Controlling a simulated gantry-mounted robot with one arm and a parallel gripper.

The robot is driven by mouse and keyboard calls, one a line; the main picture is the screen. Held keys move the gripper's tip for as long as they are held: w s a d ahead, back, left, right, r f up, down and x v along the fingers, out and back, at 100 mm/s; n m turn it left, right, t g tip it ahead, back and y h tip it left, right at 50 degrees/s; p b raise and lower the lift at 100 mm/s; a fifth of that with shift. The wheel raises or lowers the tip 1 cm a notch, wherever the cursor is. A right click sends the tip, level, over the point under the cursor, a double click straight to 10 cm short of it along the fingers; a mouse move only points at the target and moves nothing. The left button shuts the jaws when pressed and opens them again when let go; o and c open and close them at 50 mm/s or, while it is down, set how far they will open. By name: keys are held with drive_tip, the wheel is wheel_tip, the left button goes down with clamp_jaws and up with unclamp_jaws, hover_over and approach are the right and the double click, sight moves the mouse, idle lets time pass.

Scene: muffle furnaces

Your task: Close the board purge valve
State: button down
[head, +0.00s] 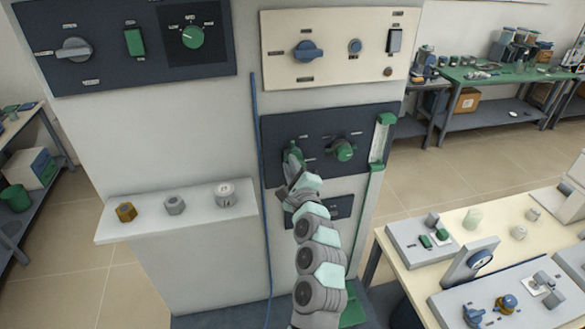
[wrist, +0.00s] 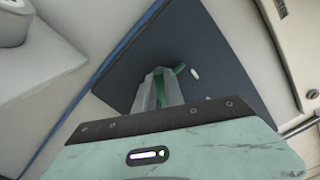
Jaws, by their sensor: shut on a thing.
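A dark lower panel (head: 375,125) on the furnace front carries two green controls. The left one is a green valve handle (head: 292,151), partly hidden by my gripper (head: 291,167). My gripper is shut on this handle, with my arm reaching up from below. In the wrist view, the two grey fingers (wrist: 158,90) stand close together at the dark panel (wrist: 205,85), and part of the green handle (wrist: 181,71) shows beside and behind them. The labels are too small to read, so I cannot tell the handle's marked position.
A green knob (head: 343,149) sits right of the handle, with a green-ended flow tube (head: 380,141) beyond it. A blue cable (head: 256,150) runs down the panel's left. A shelf (head: 150,222) with several nuts juts out at left. A bench (head: 405,270) stands at right.

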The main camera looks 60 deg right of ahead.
drive_tip(key=shift+w+a+f+n+b, duration=0.1)
drive_tip(key=shift+f+n+b, duration=0.1)
drive_tip(key=shift+n+b, duration=0.6)
drive_tip(key=shift+s+d+f+n+b, duration=0.15)
drive_tip(key=shift+n+b, duration=0.25)
drive_tip(key=shift+n, duration=0.8)
drive_tip(key=shift+w+a+f+n+b, duration=0.2)
drive_tip(key=shift+n+b, duration=0.4)
drive_tip(key=shift+n, duration=0.4)
drive_tip(key=c, duration=1.4)
unclamp_jaws()
drive_tip(key=shift+c, duration=0.2)
drive_tip(key=b+v, duration=0.2)
drive_tip(key=v, duration=0.8)
drive_tip(key=shift+s+a, duration=0.2)
drive_tip(key=shift+s, duration=0.15)
